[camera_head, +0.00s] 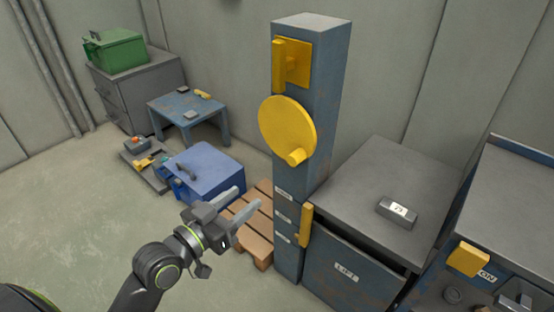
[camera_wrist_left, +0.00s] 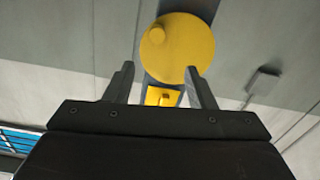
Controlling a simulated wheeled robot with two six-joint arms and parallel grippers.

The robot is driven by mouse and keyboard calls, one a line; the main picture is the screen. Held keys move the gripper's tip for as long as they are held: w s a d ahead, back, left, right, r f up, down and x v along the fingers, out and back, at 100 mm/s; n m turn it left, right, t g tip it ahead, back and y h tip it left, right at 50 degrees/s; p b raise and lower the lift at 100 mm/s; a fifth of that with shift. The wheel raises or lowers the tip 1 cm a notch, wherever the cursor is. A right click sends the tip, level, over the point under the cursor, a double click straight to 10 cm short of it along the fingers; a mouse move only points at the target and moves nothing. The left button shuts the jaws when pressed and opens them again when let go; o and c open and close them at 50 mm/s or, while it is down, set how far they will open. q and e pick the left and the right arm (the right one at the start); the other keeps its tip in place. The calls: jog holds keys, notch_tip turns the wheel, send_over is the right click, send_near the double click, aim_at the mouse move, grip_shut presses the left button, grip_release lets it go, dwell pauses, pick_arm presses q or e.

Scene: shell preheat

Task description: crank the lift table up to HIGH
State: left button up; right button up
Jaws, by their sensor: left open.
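The yellow crank wheel (camera_head: 285,122) with a short round knob (camera_head: 296,157) sits on a blue-grey post (camera_head: 335,90). The knob is at the wheel's lower right in the head view. The wheel (camera_wrist_left: 185,55) and knob (camera_wrist_left: 155,36) also show in the left wrist view. The lift table (camera_head: 365,185), labelled LIFT, stands right of the post. A yellow pointer (camera_head: 306,226) is beside the post's small labels, too small to read. My left gripper (camera_head: 240,200) is open and empty, lower left of the wheel and apart from it. Dark prongs at the bottom right may be my right gripper.
A grey block (camera_head: 397,211) lies on the lift table. A machine with a yellow switch (camera_head: 468,259) marked ON is at right. A wooden pallet (camera_head: 262,232), blue box (camera_head: 205,170), blue table (camera_head: 186,104) and green box (camera_head: 118,50) are left of the post.

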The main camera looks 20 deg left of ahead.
aim_at(291, 161)
pick_arm(q)
jog(key=x, duration=1.1)
jog(key=b+x, duration=0.1)
jog(key=x, duration=0.5)
jog(key=shift+w+d+r, duration=0.15)
jog(key=shift+d, duration=0.2)
jog(key=shift+c, duration=0.4)
grip_shut()
